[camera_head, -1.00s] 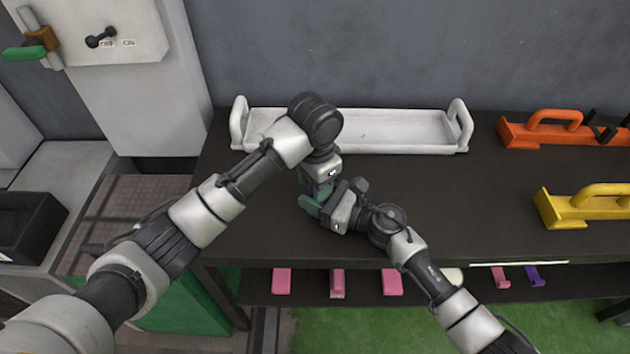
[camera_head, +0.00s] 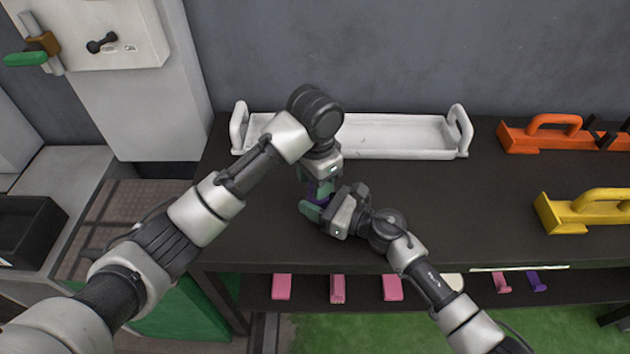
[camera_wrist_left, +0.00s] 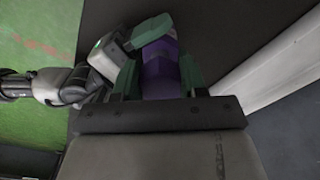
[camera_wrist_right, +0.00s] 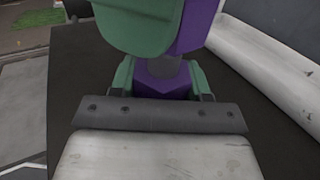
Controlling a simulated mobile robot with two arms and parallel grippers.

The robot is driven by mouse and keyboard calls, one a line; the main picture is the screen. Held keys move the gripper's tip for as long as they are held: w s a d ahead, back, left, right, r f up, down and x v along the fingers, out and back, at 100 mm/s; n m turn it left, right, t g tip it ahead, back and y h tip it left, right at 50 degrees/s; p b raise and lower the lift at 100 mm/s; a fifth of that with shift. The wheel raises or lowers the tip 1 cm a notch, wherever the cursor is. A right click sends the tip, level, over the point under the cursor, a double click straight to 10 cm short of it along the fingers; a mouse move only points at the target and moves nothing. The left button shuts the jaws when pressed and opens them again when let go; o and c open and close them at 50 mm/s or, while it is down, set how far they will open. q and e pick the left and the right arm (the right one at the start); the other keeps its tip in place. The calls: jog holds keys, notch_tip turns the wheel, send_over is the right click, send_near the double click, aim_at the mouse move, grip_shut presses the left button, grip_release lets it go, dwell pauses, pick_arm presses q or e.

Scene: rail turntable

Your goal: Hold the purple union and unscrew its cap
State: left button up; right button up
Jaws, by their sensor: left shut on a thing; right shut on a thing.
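The purple union (camera_head: 322,191) is mostly hidden between my two grippers above the table's left part. My left gripper (camera_head: 319,180) comes down from above and is shut on it; the left wrist view shows the purple body (camera_wrist_left: 161,72) between green fingers. My right gripper (camera_head: 316,207) comes from the lower right and is shut on the union's other end. The right wrist view shows this hexagonal purple end (camera_wrist_right: 163,80) between its fingers, with a grey section (camera_wrist_right: 172,68) above it. I cannot tell for sure which end is the cap.
A white tray (camera_head: 400,152) lies behind the grippers on the dark table (camera_head: 440,215). An orange handled block (camera_head: 520,140) and a yellow one (camera_head: 565,215) stand at the right. Pink pieces (camera_head: 337,289) and a purple piece (camera_head: 537,281) are on the shelf below. The table's middle right is clear.

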pick_arm(q)
jog(key=shift+r, duration=0.4)
jog(key=shift+r, duration=2.45)
pick_arm(e)
jog(key=o, duration=1.3)
jog(key=shift+o, duration=0.2)
jog(key=shift+d, duration=0.1)
jog(key=shift+s+d, duration=0.2)
jog(key=shift+d, duration=0.1)
jog(key=v, duration=1.1)
jog(key=shift+d, duration=0.1)
